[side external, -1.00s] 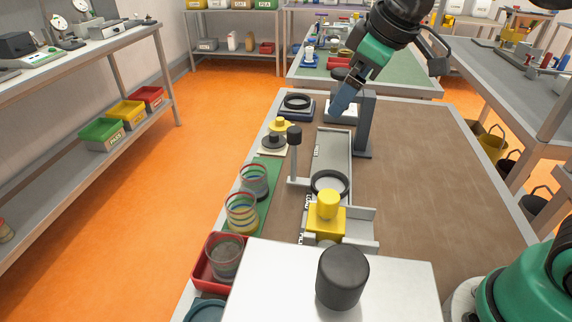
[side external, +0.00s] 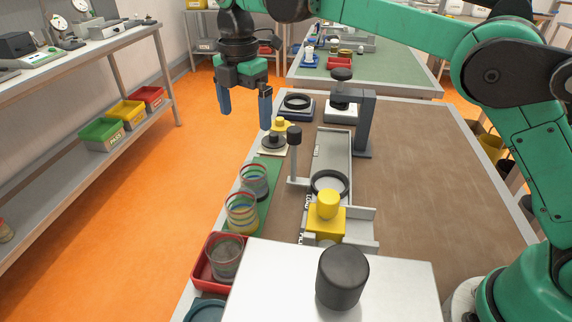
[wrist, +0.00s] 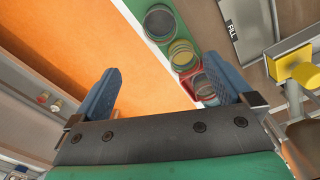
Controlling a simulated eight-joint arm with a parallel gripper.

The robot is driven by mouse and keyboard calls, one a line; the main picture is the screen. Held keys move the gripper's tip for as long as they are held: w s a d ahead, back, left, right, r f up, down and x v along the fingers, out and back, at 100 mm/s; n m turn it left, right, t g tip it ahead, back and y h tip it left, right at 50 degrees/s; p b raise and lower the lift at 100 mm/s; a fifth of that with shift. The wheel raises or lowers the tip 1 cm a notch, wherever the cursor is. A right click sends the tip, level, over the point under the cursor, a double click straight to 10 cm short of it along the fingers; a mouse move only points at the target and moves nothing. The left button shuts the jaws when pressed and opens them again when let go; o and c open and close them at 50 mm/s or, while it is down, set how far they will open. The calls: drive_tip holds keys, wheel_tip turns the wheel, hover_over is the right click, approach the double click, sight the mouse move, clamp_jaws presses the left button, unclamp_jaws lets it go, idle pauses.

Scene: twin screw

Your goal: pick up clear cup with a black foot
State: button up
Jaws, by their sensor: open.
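A clear cup with a dark base (side external: 254,182) stands at the far end of the green mat (side external: 266,212), and shows at the top of the wrist view (wrist: 160,23). A clear cup with a yellow base (side external: 242,213) stands nearer on the mat, also in the wrist view (wrist: 182,55). A third clear, greyish cup (side external: 225,259) stands in the red tray (side external: 200,278); its foot colour is hard to tell. My gripper (side external: 245,108) is open and empty, fingers pointing down, high and beyond the cups, near the table's left edge. Its fingers frame the lower wrist view (wrist: 163,80).
Right of the mat are a post with a black knob (side external: 294,137), a grey channel fixture (side external: 334,160) with a black ring (side external: 329,184), and a yellow block (side external: 326,220). A white box with a black knob (side external: 342,275) fills the front. The brown table top (side external: 430,170) is clear on the right.

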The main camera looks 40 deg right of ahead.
sight(252, 184)
wheel_tip(252, 184, down, 16)
drive_tip(key=shift+f, duration=0.25)
idle(0.3)
drive_tip(key=c, duration=1.2)
